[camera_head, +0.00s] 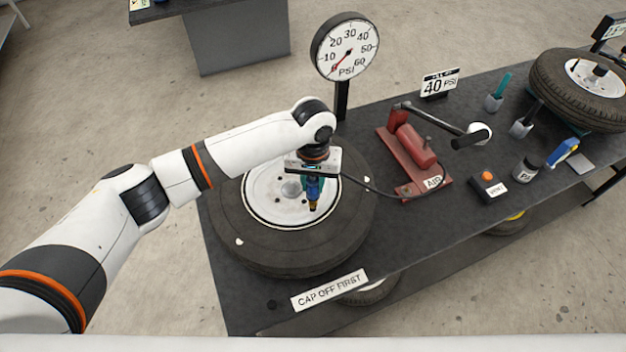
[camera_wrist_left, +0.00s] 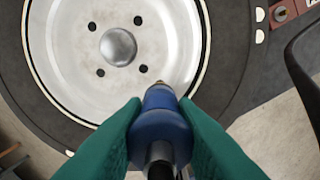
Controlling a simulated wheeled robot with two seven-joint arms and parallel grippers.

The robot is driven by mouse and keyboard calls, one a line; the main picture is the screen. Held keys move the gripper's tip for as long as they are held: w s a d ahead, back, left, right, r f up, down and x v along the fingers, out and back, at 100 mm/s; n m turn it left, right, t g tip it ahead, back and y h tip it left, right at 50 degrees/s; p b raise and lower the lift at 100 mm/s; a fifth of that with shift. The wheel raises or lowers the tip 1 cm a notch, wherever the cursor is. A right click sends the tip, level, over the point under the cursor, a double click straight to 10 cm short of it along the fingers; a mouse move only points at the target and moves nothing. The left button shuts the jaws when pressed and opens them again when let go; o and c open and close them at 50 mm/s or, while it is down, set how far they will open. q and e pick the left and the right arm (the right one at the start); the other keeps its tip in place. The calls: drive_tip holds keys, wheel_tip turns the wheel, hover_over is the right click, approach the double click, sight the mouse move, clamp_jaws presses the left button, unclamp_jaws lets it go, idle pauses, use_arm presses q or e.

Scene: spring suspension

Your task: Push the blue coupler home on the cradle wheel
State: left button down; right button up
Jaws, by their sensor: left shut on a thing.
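The cradle wheel (camera_head: 262,245) lies flat on the left part of the dark bench, with a white rim and a grey centre hub; its tire also shows in the left wrist view (camera_wrist_left: 235,60). My left gripper (camera_head: 313,190) is above the right part of the rim and is shut on the blue coupler (camera_wrist_left: 160,122). The coupler points down, with a brass tip (camera_wrist_left: 158,84) at its far end over the rim's edge. I cannot tell whether the tip touches the valve, which is hidden. My right gripper is not in view.
A gauge (camera_head: 345,50) stands behind the wheel. A red pump (camera_head: 412,150) with a lever sits to its right, and a dark hose runs toward the coupler. A "CAP OFF FIRST" sign (camera_head: 330,289) lies at the front edge. Another wheel (camera_head: 560,85) is at the far right.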

use_arm(q)
drive_tip(key=shift+f, duration=0.55)
drive_tip(key=shift+f+b, duration=0.4)
drive_tip(key=shift+f, duration=0.2)
drive_tip(key=c, duration=1.1)
unclamp_jaws()
drive_tip(key=shift+r, duration=0.1)
drive_tip(key=shift+r+p, duration=0.8)
drive_tip(key=shift+r, duration=2.6)
